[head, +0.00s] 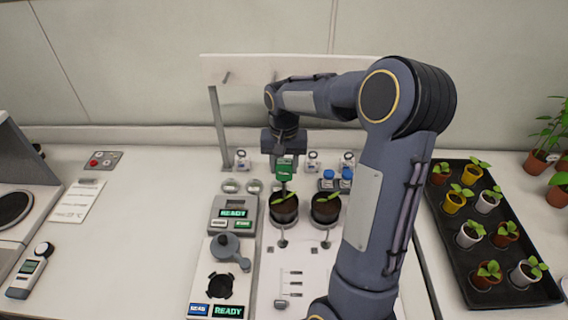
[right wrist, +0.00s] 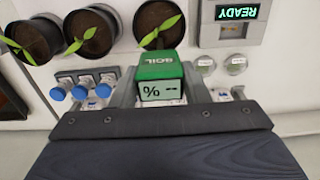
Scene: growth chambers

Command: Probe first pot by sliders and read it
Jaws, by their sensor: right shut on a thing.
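I cannot tell whether the probe tip touches the soil. The second pot (head: 326,213) stands to its right. A panel with slider tracks (head: 291,285) lies in front. My left gripper is not in view.
A station with READY displays (head: 233,213) stands left of the pots. Blue-capped bottles (right wrist: 80,92) stand beside the meter. A black tray (head: 447,238) of seedlings is at right. A handheld device (head: 31,268) lies at left.

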